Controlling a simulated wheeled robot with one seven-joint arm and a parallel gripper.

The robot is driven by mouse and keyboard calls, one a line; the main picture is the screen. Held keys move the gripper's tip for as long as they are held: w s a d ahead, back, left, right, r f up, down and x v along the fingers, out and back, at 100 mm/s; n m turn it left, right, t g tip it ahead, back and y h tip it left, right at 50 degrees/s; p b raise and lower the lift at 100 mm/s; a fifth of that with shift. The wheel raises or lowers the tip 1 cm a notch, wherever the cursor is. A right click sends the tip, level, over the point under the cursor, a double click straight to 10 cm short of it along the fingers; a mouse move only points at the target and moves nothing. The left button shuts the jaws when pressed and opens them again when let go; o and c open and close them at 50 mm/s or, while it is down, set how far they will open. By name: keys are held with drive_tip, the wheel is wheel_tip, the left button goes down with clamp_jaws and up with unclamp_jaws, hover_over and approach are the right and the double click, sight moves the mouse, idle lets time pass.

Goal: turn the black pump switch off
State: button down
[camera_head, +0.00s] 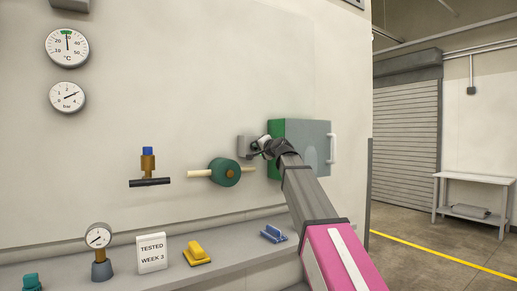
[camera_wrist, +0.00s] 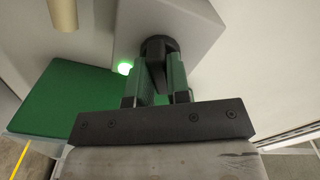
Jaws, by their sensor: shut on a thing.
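The black pump switch (camera_wrist: 158,46) is a round knob with a grip bar on a grey box (camera_wrist: 193,28). In the wrist view my gripper (camera_wrist: 159,68) has its two green-padded fingers closed on the bar, one on each side. A green lamp (camera_wrist: 125,68) glows on the box beside the knob. In the head view the grey box (camera_head: 244,146) is on the wall, with my gripper (camera_head: 261,148) against its right side; the switch itself is hidden there by my gripper.
A green-sided grey cabinet (camera_head: 316,143) with a handle is right behind my arm. The ledge (camera_head: 225,240) below holds a gauge (camera_head: 99,240), a sign (camera_head: 151,252) and yellow and blue pieces.

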drive_tip(key=n, duration=1.1)
drive_tip(key=shift+n, duration=0.3)
idle(0.7)
drive_tip(key=c, duration=1.1)
unclamp_jaws()
drive_tip(key=shift+d, duration=0.1)
drive_tip(key=v, duration=1)
drive_tip(key=shift+s+d, duration=0.25)
drive_tip(key=shift+s, duration=0.1)
